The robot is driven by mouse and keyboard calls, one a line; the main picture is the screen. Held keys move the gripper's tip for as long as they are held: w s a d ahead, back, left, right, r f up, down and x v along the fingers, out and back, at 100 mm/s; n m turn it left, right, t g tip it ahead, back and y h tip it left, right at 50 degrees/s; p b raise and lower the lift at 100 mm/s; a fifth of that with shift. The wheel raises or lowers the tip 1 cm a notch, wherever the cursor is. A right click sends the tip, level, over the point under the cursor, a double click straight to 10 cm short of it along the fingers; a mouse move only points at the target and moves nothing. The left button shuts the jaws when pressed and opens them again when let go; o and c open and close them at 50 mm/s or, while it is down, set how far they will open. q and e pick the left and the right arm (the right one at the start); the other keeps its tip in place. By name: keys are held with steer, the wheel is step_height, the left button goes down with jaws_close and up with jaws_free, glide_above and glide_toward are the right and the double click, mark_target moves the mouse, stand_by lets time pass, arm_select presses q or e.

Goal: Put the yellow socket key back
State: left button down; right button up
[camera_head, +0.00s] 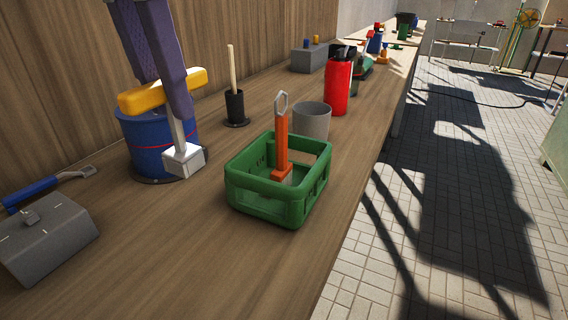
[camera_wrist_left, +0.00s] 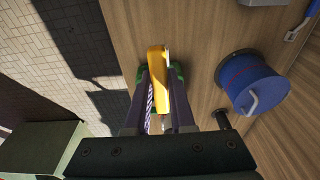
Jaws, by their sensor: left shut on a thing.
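The yellow socket key (camera_head: 150,95) is in my left gripper (camera_head: 165,88), whose purple fingers are shut on its yellow handle. A pale shaft runs down from it to a block-shaped end, in front of the blue drum (camera_head: 150,150); I cannot tell whether the end touches anything. In the left wrist view the yellow handle (camera_wrist_left: 157,75) sits between the two fingers (camera_wrist_left: 158,100), with the blue drum (camera_wrist_left: 250,85) to the right. My right gripper is not in view.
A green crate (camera_head: 265,208) holds an orange-handled tool (camera_head: 281,140). A grey cup (camera_head: 312,121), red bottle (camera_head: 338,88) and black stand (camera_head: 235,106) with a wooden stick are behind. A grey block (camera_head: 45,240) and blue-handled tool (camera_head: 32,193) lie at left. The front bench is clear.

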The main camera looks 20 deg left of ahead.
arm_select(q)
step_height(320, 180, down, 17)
steer(key=b, duration=0.3)
steer(key=shift+f, duration=0.2)
steer(key=shift+f, duration=0.1)
steer(key=c, duration=0.8)
jaws_free()
steer(key=shift+o, duration=0.2)
